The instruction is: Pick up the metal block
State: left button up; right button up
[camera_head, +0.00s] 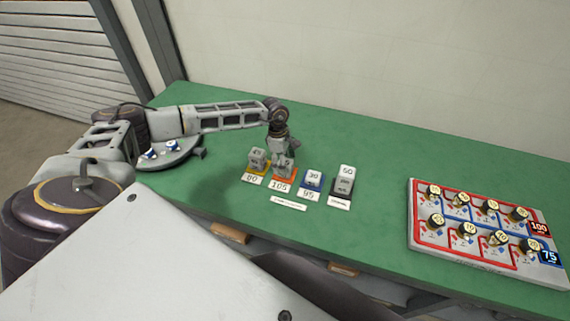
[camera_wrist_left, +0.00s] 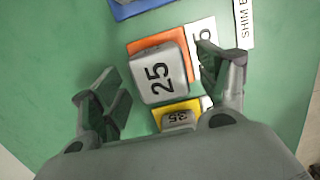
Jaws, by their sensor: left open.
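Several grey metal blocks stand in a row on coloured pads. The block marked 25 (camera_head: 284,170) is on an orange pad and also shows in the left wrist view (camera_wrist_left: 158,76). The block marked 35 (camera_wrist_left: 178,120) is on a yellow pad beside it (camera_head: 258,157). The block marked 30 (camera_head: 314,177) is on a blue pad, and a taller block marked 50 (camera_head: 345,174) is on a dark pad. My left gripper (camera_wrist_left: 165,78) is open, with its fingers on either side of the block marked 25; I cannot tell whether they touch it. My right gripper is out of view.
The green table (camera_head: 340,130) is clear behind the blocks. A red and blue bordered board (camera_head: 408,220) with several round weights lies at the right. A round grey tray (camera_head: 160,162) with small blue-and-white items sits at the left. White labels lie in front of the blocks.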

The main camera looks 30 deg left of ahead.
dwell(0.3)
pick_arm(q)
jog(key=c, duration=1.2)
jog(key=shift+r, duration=0.1)
jog(key=shift+c, duration=0.2)
notch_tip(320, 180, up, 10)
jog(key=b, duration=0.1)
jog(key=shift+b, duration=0.4)
